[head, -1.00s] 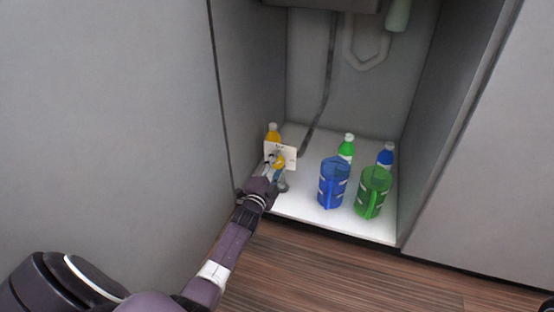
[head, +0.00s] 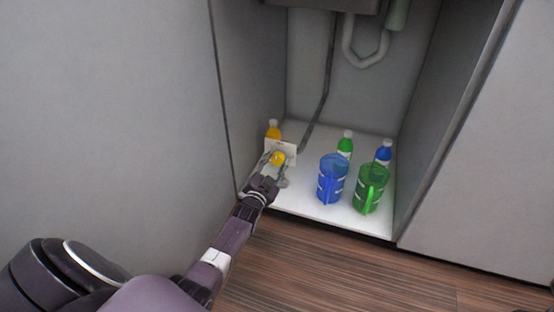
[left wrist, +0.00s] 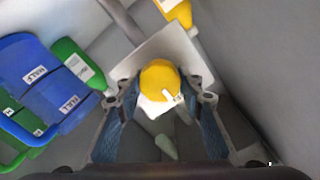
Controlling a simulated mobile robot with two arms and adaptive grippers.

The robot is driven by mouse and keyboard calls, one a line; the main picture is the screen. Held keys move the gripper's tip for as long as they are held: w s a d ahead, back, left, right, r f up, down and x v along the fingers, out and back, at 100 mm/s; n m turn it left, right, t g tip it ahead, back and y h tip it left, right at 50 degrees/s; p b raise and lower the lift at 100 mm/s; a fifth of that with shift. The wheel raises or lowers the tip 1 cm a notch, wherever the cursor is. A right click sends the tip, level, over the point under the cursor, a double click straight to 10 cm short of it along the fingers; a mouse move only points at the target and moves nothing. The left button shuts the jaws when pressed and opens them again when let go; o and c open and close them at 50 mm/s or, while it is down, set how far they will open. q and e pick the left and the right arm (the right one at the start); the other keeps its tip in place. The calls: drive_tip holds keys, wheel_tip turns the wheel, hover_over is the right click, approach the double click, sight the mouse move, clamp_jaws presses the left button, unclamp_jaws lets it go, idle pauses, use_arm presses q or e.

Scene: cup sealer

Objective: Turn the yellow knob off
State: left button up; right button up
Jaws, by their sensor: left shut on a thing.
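The yellow knob (head: 278,158) sits in front of a pale upright plate (head: 289,147) at the left of the cabinet. In the left wrist view the knob (left wrist: 160,78) is round with a white mark low on its face, and the plate (left wrist: 188,52) is behind it. My left gripper (head: 273,170) reaches in from the lower left. In the left wrist view my left gripper (left wrist: 158,99) has one finger on each side of the knob and is shut on it. The exact finger contact is hard to see. My right gripper is not in view.
A blue jug (head: 332,180) and a green jug (head: 370,190) stand right of the gripper. Behind them are a green bottle (head: 345,146) and a blue bottle (head: 383,153). An orange bottle (head: 273,131) stands behind the plate. The cabinet's left wall (head: 247,90) is close.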

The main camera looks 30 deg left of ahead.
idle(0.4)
use_arm(q)
drive_tip(key=o, duration=1.2)
drive_tip(key=shift+c, duration=0.2)
drive_tip(key=shift+s+f, duration=0.1)
drive_tip(key=v, duration=1.1)
drive_tip(key=shift+s, duration=0.4)
